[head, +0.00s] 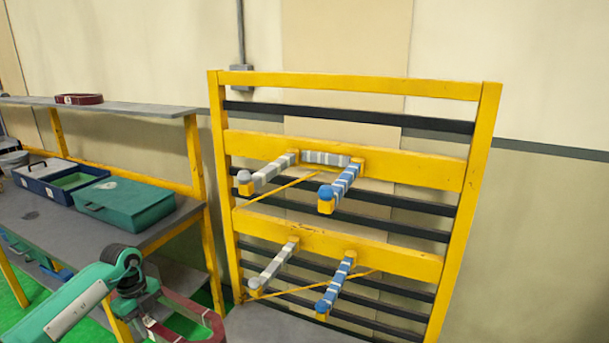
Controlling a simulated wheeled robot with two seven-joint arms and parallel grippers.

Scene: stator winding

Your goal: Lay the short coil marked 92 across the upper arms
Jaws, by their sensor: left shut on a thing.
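My left gripper (140,303) is at the lower left, shut on a dark red coil (208,317). A pale label shows on the coil near the gripper, but I cannot read its number. The coil's lower part is cut off by the picture's edge. The yellow rack (487,130) stands to the right. My right gripper is not in view.
A grey-and-white banded piece (325,158) spans between the upper arms' bases. Lower arms, grey (272,271) and blue (335,287), jut out below. Another dark red coil (80,99) lies on the left shelf (140,108). A green case (123,204) lies on the bench.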

